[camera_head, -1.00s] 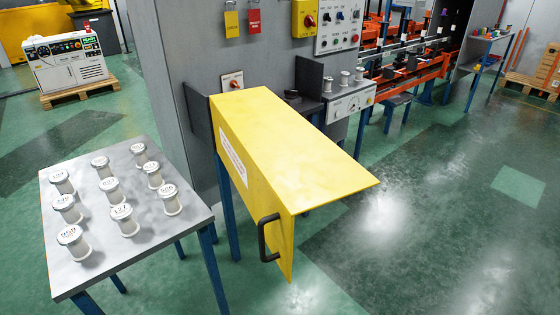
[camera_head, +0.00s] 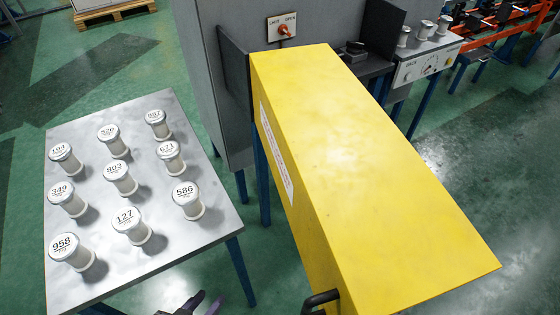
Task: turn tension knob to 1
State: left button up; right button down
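A white control box (camera_head: 425,66) stands at the upper right, beyond the yellow cover. Its front carries a dial and small knobs. The lettering is too small to read, so I cannot tell which knob is for tension or where it points. The tip of my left gripper (camera_head: 209,301) just shows at the bottom edge, between the spool table and the yellow cover. Its two dark fingertips look apart, with nothing seen between them. It is far from the control box.
A grey table (camera_head: 165,262) with several numbered spools is at left. A shut/open switch (camera_head: 284,30) is on the grey cabinet.

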aim_at(354, 47)
jog(key=k, duration=1.7)
jog(key=z, duration=1.6)
jog(key=i, duration=3.65)
jog(key=u, duration=2.65)
jog(key=i, duration=0.7)
jog(key=z, duration=0.05)
